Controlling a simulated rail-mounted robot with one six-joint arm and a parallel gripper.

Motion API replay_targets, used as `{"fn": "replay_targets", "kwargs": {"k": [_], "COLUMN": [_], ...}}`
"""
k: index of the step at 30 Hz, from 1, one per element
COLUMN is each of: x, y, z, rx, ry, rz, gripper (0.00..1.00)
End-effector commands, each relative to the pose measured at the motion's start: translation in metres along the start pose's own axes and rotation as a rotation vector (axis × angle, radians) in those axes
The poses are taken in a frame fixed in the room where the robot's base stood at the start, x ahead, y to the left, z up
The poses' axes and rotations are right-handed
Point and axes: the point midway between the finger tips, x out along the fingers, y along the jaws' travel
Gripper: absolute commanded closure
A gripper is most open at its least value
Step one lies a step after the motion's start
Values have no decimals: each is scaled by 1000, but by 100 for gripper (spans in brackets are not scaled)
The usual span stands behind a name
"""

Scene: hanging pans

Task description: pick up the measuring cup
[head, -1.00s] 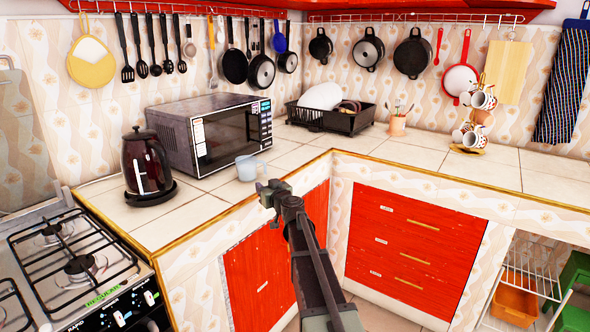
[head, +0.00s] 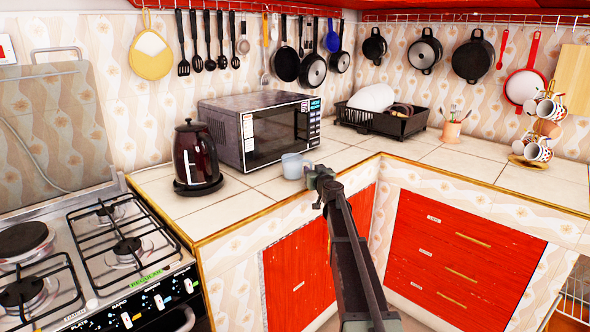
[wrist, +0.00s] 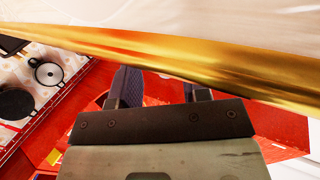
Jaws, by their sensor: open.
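The measuring cup (head: 293,167) is a small pale blue-grey cup. It stands upright on the tiled counter in front of the microwave, with its handle toward the right. My gripper (head: 318,178) is just right of the cup and nearer to the camera, at the counter's front edge in the head view. I cannot tell how large the gap is. In the wrist view, my gripper (wrist: 161,88) shows two dark fingers spread apart with nothing between them. The cup is not visible in the wrist view.
The black microwave (head: 262,130) stands behind the cup and a dark kettle (head: 196,156) to its left. A black dish rack (head: 383,120) is at the back right. The counter's gold edge (wrist: 190,65) crosses the wrist view close to the fingers. Tiles around the cup are clear.

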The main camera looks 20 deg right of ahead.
Motion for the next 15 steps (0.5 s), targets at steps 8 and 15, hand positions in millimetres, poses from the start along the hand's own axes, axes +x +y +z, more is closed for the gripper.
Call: {"fn": "replay_targets", "kwargs": {"k": [8,15], "x": [11,11], "y": [0,0], "z": [0,0], "rx": [0,0], "ry": [0,0], "rz": [1,0], "gripper": [57,94]}}
